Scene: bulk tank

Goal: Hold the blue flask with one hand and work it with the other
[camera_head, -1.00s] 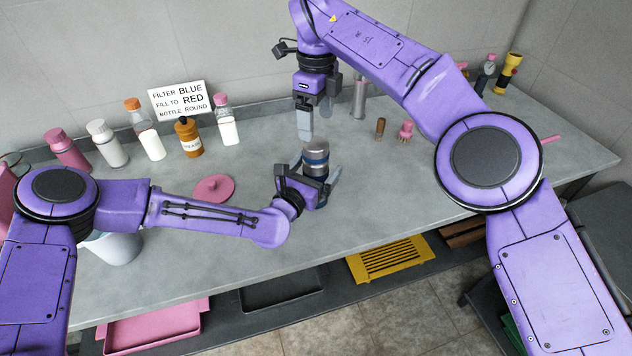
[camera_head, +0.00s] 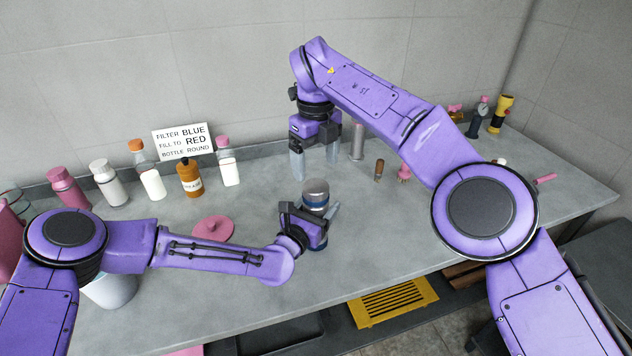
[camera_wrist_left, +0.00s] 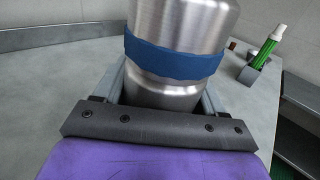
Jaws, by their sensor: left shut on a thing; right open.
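The blue flask (camera_head: 316,196) is a silver metal flask with a blue band, standing upright on the grey counter near its middle. In the left wrist view the flask (camera_wrist_left: 178,72) fills the space between the fingers, with its top out of frame. My left gripper (camera_head: 318,224) is shut on the flask's lower part. My right gripper (camera_head: 315,162) points down behind and above the flask. Its fingers are apart, with nothing between them, and it does not touch the flask.
Several bottles stand along the wall at left, beside a white sign (camera_head: 183,141). A pink lid (camera_head: 213,230) lies left of the flask. A steel cylinder (camera_head: 357,142), a small brown-topped item (camera_head: 379,169) and a pink item (camera_head: 404,172) stand at right. The counter's front is clear.

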